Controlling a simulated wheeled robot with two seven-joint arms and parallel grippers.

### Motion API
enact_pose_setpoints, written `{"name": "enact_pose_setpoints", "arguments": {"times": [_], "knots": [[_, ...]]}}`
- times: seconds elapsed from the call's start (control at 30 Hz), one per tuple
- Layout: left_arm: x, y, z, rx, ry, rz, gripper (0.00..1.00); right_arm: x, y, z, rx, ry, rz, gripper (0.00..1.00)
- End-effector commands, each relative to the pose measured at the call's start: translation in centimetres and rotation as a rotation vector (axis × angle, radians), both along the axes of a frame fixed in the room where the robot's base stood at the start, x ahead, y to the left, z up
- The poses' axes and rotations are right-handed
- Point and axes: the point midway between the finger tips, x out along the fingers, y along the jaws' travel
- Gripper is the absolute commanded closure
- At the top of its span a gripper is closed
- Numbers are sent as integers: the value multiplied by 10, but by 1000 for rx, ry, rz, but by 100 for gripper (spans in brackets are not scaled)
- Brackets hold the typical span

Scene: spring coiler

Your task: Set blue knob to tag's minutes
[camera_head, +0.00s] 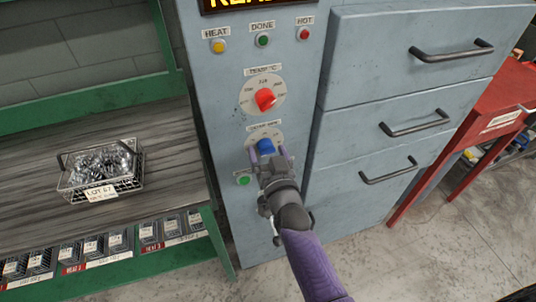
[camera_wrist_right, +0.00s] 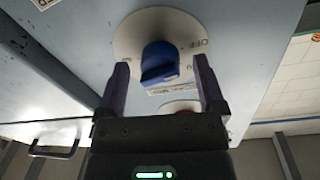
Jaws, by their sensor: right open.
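The blue knob (camera_head: 265,146) sits on a white dial on the grey-blue panel, below the red knob (camera_head: 265,99). In the right wrist view the blue knob (camera_wrist_right: 159,62) stands between and just beyond the fingertips, with gaps on both sides. My right gripper (camera_head: 269,155) is open in front of it; it also shows in the right wrist view (camera_wrist_right: 160,78). Its fingers partly cover the dial in the head view. The tag (camera_head: 101,192) on the wire basket (camera_head: 128,184) reads "LOT 67"; its smaller line is too small to read. My left gripper is out of view.
A green button (camera_head: 243,180) sits left of my right gripper. HEAT, DONE and HOT lamps are above, under a partly cropped display. Drawers with dark handles (camera_head: 452,50) are at right. The bench (camera_head: 190,165) stands left, with several labelled trays below.

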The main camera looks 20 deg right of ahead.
Motion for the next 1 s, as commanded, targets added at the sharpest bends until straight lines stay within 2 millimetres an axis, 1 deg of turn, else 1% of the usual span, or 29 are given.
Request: {"name": "enact_pose_setpoints", "arguments": {"times": [0.17,0.2,0.37,0.4,0.47,0.5,0.57,0.6,0.63,0.83,1.0], "knots": [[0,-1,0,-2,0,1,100,0,0,0,0,1,0,12],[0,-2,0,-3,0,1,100,0,0,0,0,1,0,14],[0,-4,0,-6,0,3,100,0,0,0,0,0,0,48],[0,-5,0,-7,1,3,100,0,0,0,0,0,0,56],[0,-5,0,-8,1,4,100,0,0,0,0,0,0,69],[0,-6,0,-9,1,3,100,0,0,0,0,0,0,77],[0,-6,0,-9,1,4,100,0,0,0,0,0,1,90],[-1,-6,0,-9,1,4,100,0,0,0,0,0,1,98],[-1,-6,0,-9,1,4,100,0,0,0,0,0,1,100],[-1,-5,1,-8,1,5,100,0,0,0,16,1,1,100],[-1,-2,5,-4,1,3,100,0,0,1,83,4,1,100]]}}
